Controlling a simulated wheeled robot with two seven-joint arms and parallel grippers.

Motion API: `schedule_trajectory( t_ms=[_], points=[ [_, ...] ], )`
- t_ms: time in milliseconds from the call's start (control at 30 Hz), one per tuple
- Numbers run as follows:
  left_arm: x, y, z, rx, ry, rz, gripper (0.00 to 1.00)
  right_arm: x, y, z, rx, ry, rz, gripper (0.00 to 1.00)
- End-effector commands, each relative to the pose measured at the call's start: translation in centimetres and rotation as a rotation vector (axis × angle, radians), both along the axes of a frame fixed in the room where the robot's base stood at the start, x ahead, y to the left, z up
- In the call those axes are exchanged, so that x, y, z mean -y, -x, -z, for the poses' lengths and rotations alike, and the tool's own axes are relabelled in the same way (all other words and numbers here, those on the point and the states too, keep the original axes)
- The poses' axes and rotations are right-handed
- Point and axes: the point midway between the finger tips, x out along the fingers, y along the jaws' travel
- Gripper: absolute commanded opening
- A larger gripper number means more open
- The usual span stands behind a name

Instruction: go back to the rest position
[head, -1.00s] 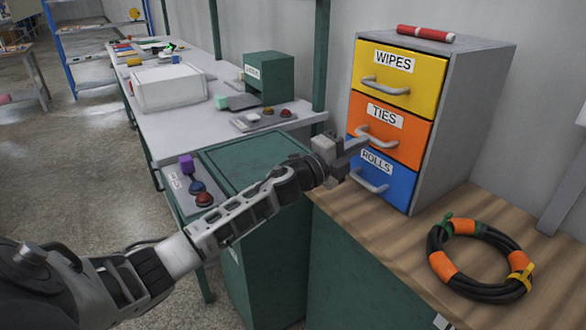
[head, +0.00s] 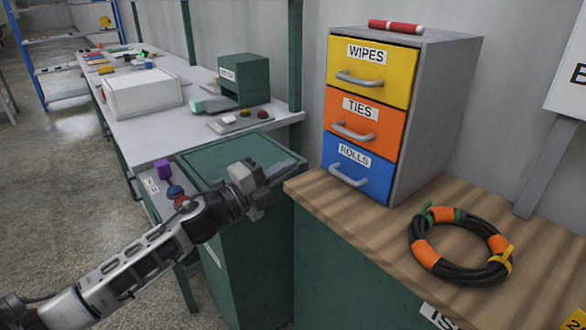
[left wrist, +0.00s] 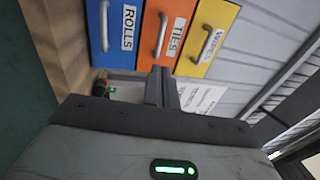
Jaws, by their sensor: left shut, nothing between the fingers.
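My left gripper (head: 279,176) is in the head view, in front of and left of the drawer cabinet, over the green bin's right side. It is shut and empty, with its fingers together. In the left wrist view its fingers (left wrist: 162,88) also show closed, pointing toward the cabinet and apart from it. My right gripper is not in any view.
The grey cabinet (head: 440,110) with closed WIPES, TIES and ROLLS drawers stands on a wooden counter (head: 322,205). A red roll (head: 396,26) lies on top. A coiled black hose (head: 465,272) lies to the right. A green bin (head: 225,160) stands below my gripper.

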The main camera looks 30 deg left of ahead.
Motion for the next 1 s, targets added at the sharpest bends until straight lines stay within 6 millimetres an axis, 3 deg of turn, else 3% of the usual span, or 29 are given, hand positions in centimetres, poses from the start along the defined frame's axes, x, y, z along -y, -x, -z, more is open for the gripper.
schedule_trajectory(
  t_ms=[233, 367, 467, 600, 700, 833, 1000],
  points=[
    [0.0, 0.4, 0.4, -0.010, 0.015, -0.001, 0.00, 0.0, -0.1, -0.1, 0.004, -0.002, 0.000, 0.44],
    [1.4, 1.8, 4.1, -0.119, 0.171, -0.025, 0.00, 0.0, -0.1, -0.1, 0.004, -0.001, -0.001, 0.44],
    [3.4, 4.3, 9.3, -0.294, 0.408, -0.077, 0.00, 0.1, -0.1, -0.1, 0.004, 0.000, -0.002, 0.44],
    [7.3, 9.9, 17.0, -0.598, 0.782, -0.192, 0.00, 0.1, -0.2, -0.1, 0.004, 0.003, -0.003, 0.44],
    [10.2, 14.3, 21.1, -0.798, 1.006, -0.279, 0.00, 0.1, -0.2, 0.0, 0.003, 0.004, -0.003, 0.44],
    [13.5, 18.9, 24.1, -0.993, 1.218, -0.368, 0.00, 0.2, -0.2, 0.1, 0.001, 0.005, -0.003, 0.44],
    [15.6, 21.8, 25.4, -1.116, 1.345, -0.426, 0.00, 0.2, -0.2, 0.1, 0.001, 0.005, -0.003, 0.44]
  ],
)
